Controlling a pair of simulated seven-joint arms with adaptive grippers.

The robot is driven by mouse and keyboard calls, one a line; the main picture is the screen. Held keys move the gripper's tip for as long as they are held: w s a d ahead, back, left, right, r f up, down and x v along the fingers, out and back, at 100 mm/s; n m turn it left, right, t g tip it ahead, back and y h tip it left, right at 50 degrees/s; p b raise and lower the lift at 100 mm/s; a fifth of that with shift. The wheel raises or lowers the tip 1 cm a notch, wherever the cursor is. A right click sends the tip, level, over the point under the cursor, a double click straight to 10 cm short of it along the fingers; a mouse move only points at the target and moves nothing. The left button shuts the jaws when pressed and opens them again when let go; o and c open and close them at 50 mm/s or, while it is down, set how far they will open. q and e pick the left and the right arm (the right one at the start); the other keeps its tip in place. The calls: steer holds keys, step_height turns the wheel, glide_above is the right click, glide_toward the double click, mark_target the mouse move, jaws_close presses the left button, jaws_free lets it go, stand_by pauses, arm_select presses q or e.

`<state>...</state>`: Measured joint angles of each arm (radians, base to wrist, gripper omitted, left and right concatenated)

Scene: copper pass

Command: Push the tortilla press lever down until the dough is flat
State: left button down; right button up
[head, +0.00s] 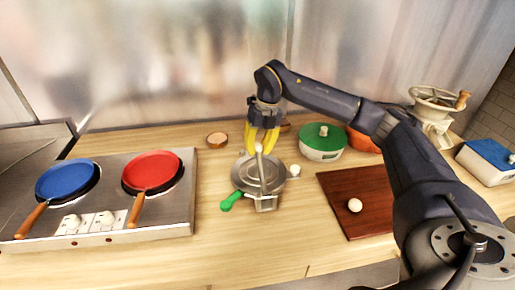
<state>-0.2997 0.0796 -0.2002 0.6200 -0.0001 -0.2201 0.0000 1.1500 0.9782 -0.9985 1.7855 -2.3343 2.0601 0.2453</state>
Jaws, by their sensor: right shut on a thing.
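The round metal tortilla press (268,180) stands on the wooden counter in the middle of the head view. A green-gripped handle (231,201) sticks out at its front left. A pale upright knob-ended piece (258,149) rises over the plate. My right gripper (262,148) points down above the press, its yellow fingers shut on this pale piece. I cannot tell whether that piece or the green handle is the lever. A pale ball (294,170) shows at the press's right edge, and another (355,205) lies on the brown board. Any dough between the plates is hidden. My left gripper is out of view.
A stove with a blue pan (66,181) and a red pan (151,171) is at left. A green-lidded pot (321,140) stands behind the brown board (338,187). A small round bowl (217,140) sits behind the press. The front counter is clear.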

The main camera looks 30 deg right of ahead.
jaws_close()
steer(key=shift+s+r, duration=0.1)
steer(key=shift+r, duration=0.3)
steer(key=o, duration=1.1)
jaws_free()
steer(key=r, duration=0.4)
steer(key=d+r, duration=0.1)
steer(key=r, duration=0.3)
steer(key=d+r, duration=0.1)
steer(key=r, duration=0.2)
steer(key=shift+s+r, duration=0.25)
steer(key=shift+r, duration=0.15)
steer(key=shift+d, duration=0.1)
